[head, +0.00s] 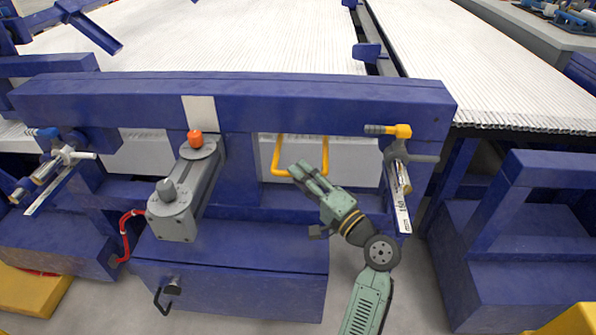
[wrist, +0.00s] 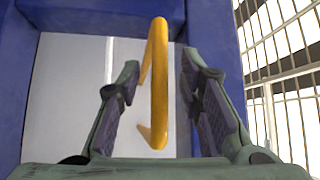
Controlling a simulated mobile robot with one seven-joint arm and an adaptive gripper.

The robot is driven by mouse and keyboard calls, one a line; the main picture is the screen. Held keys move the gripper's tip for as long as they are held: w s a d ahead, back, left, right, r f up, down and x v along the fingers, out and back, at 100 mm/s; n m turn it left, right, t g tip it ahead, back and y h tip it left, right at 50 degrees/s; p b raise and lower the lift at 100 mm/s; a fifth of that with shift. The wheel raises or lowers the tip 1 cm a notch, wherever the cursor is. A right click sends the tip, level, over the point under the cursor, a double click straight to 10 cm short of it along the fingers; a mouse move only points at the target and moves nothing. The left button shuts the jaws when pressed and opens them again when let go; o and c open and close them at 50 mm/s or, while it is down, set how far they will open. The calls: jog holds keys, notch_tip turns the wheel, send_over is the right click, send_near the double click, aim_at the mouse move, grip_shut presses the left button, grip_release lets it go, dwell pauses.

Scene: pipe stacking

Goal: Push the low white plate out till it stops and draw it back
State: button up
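The low white plate (head: 350,160) stands upright below the blue beam, framed by blue posts. A yellow U-shaped handle (head: 276,158) is fixed in front of it. In the wrist view the white plate (wrist: 70,95) fills the opening behind the yellow handle (wrist: 158,85). My gripper (head: 297,170) is at the handle's lower bar in the head view. In the wrist view my gripper (wrist: 160,100) is open, with one finger on each side of the handle. Gaps show between the handle and both fingers. The head view hides part of the handle behind the fingers.
The blue beam (head: 330,103) runs above the plate. A grey actuator with an orange knob (head: 195,137) stands left of the handle. A clamp with a yellow fitting (head: 402,131) and a scale strip hangs to the right, near my arm. White pipes (head: 480,60) lie behind.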

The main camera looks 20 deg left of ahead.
jog(key=shift+x, duration=0.9)
jog(key=shift+c, duration=0.3)
grip_shut()
